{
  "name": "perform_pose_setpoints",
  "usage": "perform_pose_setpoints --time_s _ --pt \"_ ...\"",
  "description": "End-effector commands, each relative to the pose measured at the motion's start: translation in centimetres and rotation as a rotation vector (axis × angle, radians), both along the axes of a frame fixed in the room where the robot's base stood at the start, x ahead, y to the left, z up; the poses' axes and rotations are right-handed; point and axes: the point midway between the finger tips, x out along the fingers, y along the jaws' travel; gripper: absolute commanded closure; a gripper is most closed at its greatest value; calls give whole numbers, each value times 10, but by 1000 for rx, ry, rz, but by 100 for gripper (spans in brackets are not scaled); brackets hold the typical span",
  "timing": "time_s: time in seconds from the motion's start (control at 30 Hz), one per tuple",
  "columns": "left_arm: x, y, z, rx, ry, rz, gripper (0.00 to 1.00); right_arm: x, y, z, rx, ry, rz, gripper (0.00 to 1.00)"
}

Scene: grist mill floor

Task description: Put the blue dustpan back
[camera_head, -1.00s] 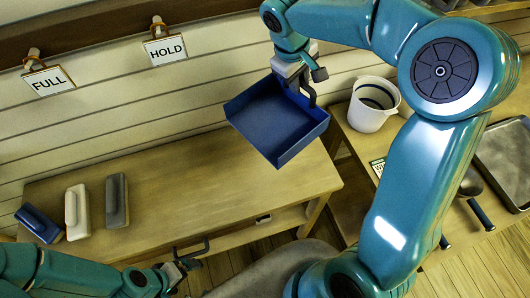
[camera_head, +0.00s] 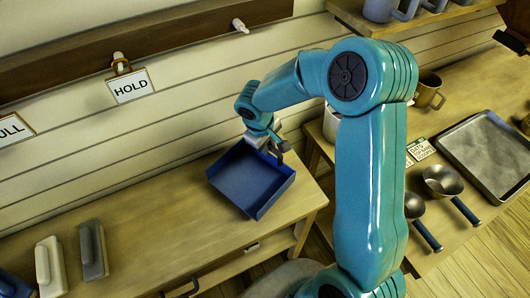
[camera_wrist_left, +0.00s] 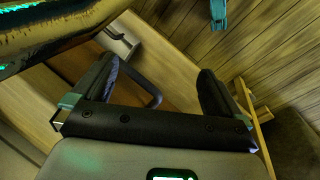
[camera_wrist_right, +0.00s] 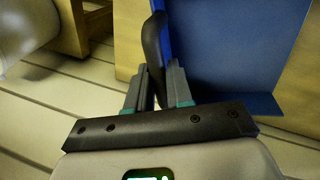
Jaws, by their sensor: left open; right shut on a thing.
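The blue dustpan (camera_head: 248,182) is over the right end of the wooden bench (camera_head: 150,225), its open tray facing up and tilted. I cannot tell whether it touches the bench. My right gripper (camera_head: 277,148) is shut on its handle at the back, near the plank wall. In the right wrist view the black handle stands between the fingers (camera_wrist_right: 152,92) and the blue pan (camera_wrist_right: 230,50) lies beyond. My left gripper is open and empty in the left wrist view (camera_wrist_left: 155,90), close to the bench front.
A HOLD sign (camera_head: 131,86) hangs from a wall peg; a bare peg (camera_head: 240,25) is right of it. Grey (camera_head: 93,250), cream (camera_head: 50,268) and blue brushes stand at bench left.

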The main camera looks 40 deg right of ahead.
Motion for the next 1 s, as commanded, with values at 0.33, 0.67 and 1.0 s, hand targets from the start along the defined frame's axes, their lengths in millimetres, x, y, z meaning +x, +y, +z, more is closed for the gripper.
perform_pose_setpoints --time_s 0.33,0.67,1.0 --pt "0 0 2 0 0 0 0 2 0 -32 1 0 0 100" --pt "0 0 0 0 0 0 0 1 0 -33 1 1 0 54" --pt "0 0 2 0 -1 0 0 2 1 -26 0 -1 0 54"
